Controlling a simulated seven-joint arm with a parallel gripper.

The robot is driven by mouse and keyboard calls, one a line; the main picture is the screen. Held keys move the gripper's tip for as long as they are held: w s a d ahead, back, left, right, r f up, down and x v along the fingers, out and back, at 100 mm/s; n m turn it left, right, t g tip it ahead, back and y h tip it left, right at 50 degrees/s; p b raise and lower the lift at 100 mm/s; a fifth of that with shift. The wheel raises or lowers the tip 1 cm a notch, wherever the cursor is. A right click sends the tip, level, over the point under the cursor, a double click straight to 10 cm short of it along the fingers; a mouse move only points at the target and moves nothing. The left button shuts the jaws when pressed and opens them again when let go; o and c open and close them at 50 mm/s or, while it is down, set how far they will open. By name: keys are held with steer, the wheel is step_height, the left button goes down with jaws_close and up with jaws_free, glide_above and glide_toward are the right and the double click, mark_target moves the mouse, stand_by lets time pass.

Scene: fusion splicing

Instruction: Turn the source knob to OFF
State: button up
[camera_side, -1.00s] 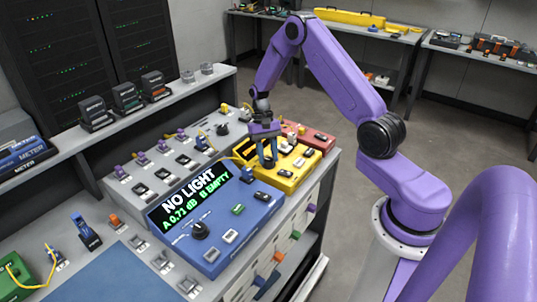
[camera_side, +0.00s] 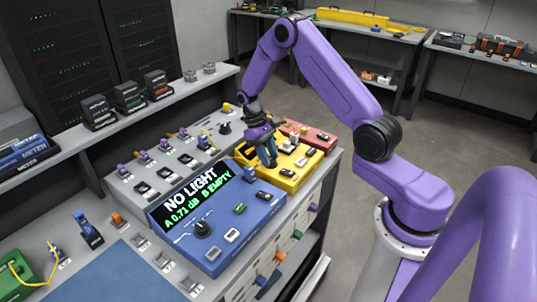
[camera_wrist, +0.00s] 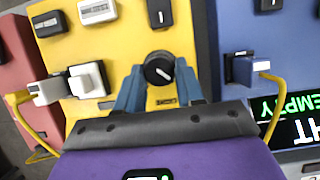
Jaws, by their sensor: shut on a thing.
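The yellow box (camera_side: 283,183) stands just behind the blue unit on the bench. In the wrist view its yellow top (camera_wrist: 110,55) carries a round black knob (camera_wrist: 158,66) with a short white mark set at a slant. My gripper (camera_wrist: 159,92) has its blue fingers on either side of this knob, shut on it. In the side view my gripper (camera_side: 266,160) reaches down over the yellow box and hides the knob. Any lettering around the knob cannot be read.
The blue unit (camera_side: 216,255) has its own black knob (camera_side: 202,229) and a display (camera_side: 195,202) reading "NO LIGHT", "A 0.71 dB", "B EMPTY". White and black blocks and yellow cables lie near my fingers. A red box (camera_side: 318,136) stands beyond the yellow one.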

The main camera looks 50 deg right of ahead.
stand_by(0.4)
steer(key=o, duration=1)
steer(key=shift+o, duration=0.2)
steer(key=v, duration=1.7)
steer(key=shift+r, duration=0.2)
steer(key=shift+w+a, duration=0.1)
